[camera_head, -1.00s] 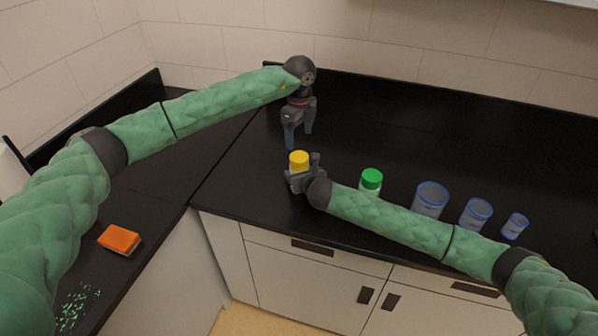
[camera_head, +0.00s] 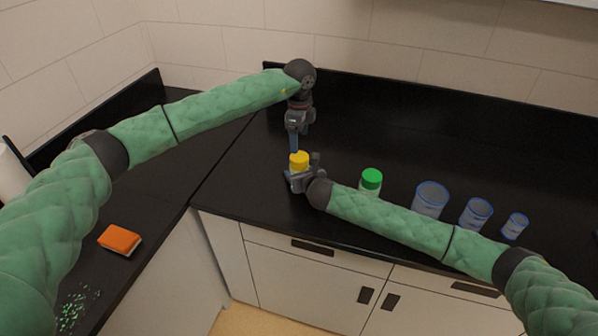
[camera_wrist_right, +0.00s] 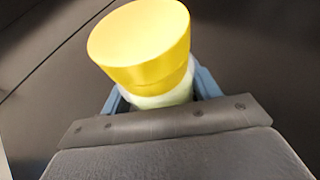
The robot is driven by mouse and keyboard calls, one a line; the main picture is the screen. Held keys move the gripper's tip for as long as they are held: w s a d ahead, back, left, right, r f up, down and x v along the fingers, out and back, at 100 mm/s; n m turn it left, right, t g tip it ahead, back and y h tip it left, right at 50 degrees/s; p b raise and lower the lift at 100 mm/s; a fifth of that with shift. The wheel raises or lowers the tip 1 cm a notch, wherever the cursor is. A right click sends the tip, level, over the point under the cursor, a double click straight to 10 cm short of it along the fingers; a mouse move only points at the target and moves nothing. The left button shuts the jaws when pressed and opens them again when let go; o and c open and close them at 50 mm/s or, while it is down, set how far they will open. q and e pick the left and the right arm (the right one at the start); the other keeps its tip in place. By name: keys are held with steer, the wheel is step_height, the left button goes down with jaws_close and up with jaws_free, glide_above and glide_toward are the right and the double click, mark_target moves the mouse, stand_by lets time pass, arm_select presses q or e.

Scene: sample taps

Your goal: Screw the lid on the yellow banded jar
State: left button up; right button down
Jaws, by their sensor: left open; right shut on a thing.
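The jar with the yellow lid stands upright near the counter's front edge; its yellow lid (camera_head: 299,160) is on top, and the right wrist view shows the lid (camera_wrist_right: 140,42) above the pale jar body (camera_wrist_right: 164,97). The lid looks slightly uneven on the body there; I cannot tell how tightly it sits. My right gripper (camera_head: 299,177) is shut on the jar body below the lid. My left gripper (camera_head: 294,146) points down just above and behind the lid, open, its fingers seen nearly edge-on. I cannot tell whether it touches the lid.
A green-lidded jar (camera_head: 371,180) stands right of the held jar, behind my right arm. Several blue-rimmed beakers, such as a large one (camera_head: 431,198), stand farther right. The back counter is clear.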

mark_target(299, 157)
arm_select(q)
steer(key=shift+f, duration=3.55)
